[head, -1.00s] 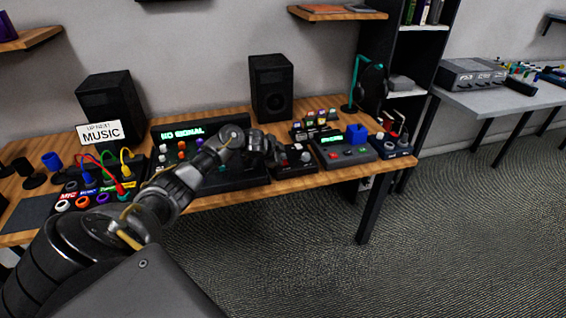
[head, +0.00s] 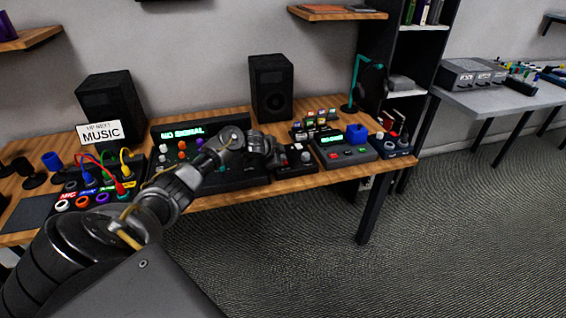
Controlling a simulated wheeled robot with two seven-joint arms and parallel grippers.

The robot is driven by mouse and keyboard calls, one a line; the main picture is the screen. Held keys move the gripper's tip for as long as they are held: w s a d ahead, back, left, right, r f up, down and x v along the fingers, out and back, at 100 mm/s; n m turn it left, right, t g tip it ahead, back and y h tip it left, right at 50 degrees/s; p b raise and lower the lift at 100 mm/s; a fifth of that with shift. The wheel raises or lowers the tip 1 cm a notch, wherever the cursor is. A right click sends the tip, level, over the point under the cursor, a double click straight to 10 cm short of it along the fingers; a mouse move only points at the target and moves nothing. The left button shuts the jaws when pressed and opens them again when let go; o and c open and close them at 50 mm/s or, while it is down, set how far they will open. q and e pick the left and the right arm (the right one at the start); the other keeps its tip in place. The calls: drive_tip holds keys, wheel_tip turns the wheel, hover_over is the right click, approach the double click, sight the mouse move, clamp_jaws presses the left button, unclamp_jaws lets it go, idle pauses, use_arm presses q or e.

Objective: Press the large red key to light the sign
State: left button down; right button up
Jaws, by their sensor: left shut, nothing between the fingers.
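My left gripper (head: 277,156) is shut and empty. It is at the middle of the wooden desk, in front of the mixer console with the "NO SIGNAL" display, beside a small dark box (head: 293,160) with a pale knob. A red key (head: 333,156) shows on the dark device (head: 345,146) with a green display, right of my gripper and apart from it. I cannot tell whether this is the large red key. A white card sign reading "UP NEXT MUSIC" (head: 100,133) stands at the left. No lit sign is clear. My right gripper is not in view.
The mixer console (head: 158,131) is partly hidden by my left arm. A patch box (head: 70,187) with coloured cables is at the left. Two black speakers (head: 270,88) stand at the back. A headphone stand (head: 354,82) is behind the green-display device. Open floor lies right of the desk.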

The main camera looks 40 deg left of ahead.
use_arm(q)
drive_tip(key=shift+f, duration=0.25)
idle(0.3)
drive_tip(key=shift+r+p, duration=0.55)
drive_tip(key=shift+p, duration=0.2)
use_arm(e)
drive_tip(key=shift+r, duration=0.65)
